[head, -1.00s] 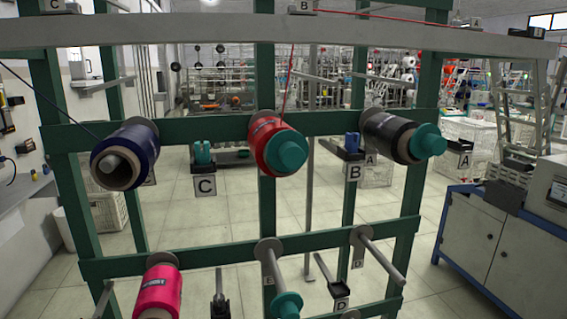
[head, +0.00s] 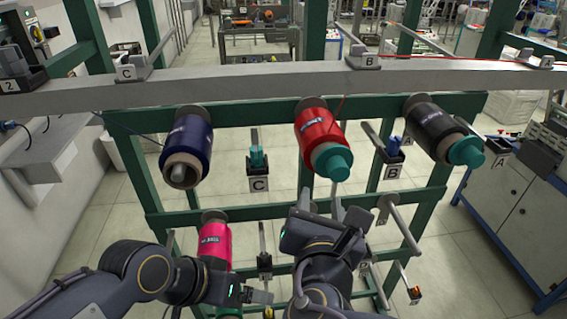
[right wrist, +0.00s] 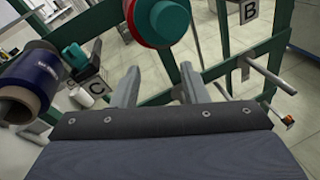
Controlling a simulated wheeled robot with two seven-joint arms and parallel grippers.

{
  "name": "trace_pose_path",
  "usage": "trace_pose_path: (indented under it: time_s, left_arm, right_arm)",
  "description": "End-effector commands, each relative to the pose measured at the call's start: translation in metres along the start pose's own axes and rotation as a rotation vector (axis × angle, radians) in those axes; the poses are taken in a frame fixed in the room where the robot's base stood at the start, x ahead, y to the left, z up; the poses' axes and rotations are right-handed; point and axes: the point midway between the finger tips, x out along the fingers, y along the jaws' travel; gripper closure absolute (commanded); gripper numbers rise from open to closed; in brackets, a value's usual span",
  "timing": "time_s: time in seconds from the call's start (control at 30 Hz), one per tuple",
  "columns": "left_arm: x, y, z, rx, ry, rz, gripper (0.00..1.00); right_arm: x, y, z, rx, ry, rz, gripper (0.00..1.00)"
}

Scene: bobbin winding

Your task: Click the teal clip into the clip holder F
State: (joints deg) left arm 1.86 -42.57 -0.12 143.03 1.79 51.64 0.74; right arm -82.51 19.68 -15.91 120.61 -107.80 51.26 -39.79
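The teal clip (head: 257,157) sits in the black holder marked C (head: 258,184), between the blue and red spools. It also shows in the right wrist view (right wrist: 75,56), at the upper left. My right gripper (head: 322,197) is below the red spool, right of and below the clip. Its two fingers are apart with nothing between them, also in the right wrist view (right wrist: 158,82). My left gripper (head: 260,296) is low in the head view beside the pink spool; its finger gap is unclear. A lower dark holder (head: 265,262) shows no readable letter; I cannot identify holder F.
A blue spool (head: 187,140), a red spool (head: 318,125) with a teal cap and a black spool (head: 433,125) hang on the green frame. A pink spool (head: 214,245) is below. A blue clip (head: 394,145) is at holder B. A grey rail (head: 250,90) crosses above.

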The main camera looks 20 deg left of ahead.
Motion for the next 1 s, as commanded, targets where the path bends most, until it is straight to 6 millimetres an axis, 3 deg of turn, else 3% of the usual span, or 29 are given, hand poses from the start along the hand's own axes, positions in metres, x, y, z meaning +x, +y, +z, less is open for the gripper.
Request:
trace_pose_path:
  time_s: [0.03, 0.1, 0.23, 0.47, 1.0]
  left_arm:
    - [-0.010, 0.004, -0.005, 0.000, 0.000, 0.000, 0.14]
    - [-0.014, 0.006, -0.007, 0.000, 0.000, 0.000, 0.14]
    - [-0.017, 0.008, -0.009, 0.000, 0.000, 0.000, 0.14]
    - [-0.016, 0.007, -0.008, 0.000, -0.001, 0.000, 0.14]
    - [-0.008, 0.004, -0.004, 0.000, -0.001, 0.000, 0.14]
  right_arm:
    - [-0.009, 0.031, 0.006, -0.090, -0.026, 0.069, 0.60]
    - [-0.018, 0.060, 0.006, -0.186, -0.062, 0.142, 0.60]
    - [-0.029, 0.091, 0.004, -0.289, -0.105, 0.221, 0.60]
    - [-0.019, 0.103, 0.003, -0.318, -0.119, 0.242, 0.60]
    - [0.054, 0.121, 0.009, -0.314, -0.119, 0.241, 0.60]
